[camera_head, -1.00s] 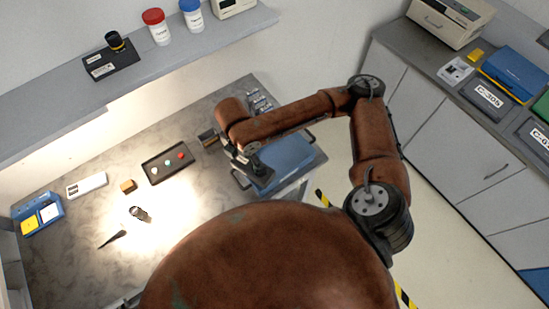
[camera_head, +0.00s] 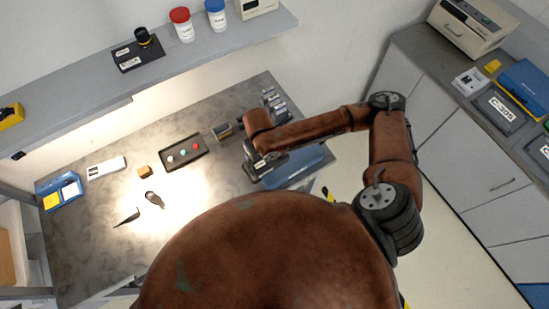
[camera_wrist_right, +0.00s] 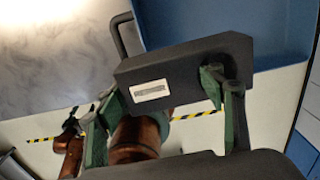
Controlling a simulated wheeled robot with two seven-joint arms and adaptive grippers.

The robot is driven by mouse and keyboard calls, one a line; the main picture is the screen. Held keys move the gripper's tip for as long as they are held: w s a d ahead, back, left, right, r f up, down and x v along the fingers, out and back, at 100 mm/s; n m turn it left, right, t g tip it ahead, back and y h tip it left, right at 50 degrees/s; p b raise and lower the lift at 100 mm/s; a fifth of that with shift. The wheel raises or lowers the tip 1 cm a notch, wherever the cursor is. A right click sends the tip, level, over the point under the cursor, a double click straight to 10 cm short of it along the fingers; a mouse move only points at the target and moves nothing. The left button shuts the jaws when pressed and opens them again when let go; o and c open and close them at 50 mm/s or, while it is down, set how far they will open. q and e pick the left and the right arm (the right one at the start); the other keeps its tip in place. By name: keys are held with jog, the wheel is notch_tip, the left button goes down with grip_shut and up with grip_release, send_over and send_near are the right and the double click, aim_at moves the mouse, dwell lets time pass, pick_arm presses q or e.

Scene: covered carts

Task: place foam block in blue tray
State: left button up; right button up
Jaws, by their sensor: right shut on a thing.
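My right gripper (camera_head: 262,166) is shut on the foam block. In the right wrist view the foam block (camera_wrist_right: 190,72) is a dark grey slab with a white label, held tilted between the green-sided fingers. The blue tray (camera_head: 306,170) stands at the right end of the bench, with its left part hidden by the gripper and block in the head view. In the right wrist view the blue tray (camera_wrist_right: 285,55) shows behind the block, and the block overlaps its left edge and corner. I cannot tell the block's height above it. My left gripper is not in view.
On the bench (camera_head: 100,255) are a dark tray with coloured knobs (camera_head: 184,152), a small brown block (camera_head: 144,171), a blue box (camera_head: 60,192) and metal items (camera_head: 273,103). A shelf (camera_head: 225,45) runs above the back. A cabinet counter (camera_head: 445,85) stands right.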

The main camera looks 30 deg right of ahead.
jog(key=w+d+f, duration=0.1)
jog(key=f, duration=0.1)
jog(key=w+d+f, duration=0.1)
jog(key=d+f, duration=0.1)
jog(key=w+d+f+p, duration=0.1)
jog(key=d+f, duration=0.1)
jog(key=shift+w+d, duration=0.2)
jog(key=shift+w, duration=0.05)
jog(key=shift+w+d+f, duration=0.1)
jog(key=shift+d+f, duration=0.05)
jog(key=shift+f, duration=0.85)
jog(key=shift+w+d+f, duration=0.1)
jog(key=shift+f, duration=0.9)
jog(key=o, duration=1.2)
jog(key=shift+f, duration=0.1)
jog(key=shift+c, duration=0.2)
notch_tip(320, 180, up, 12)
jog(key=shift+b, duration=0.3)
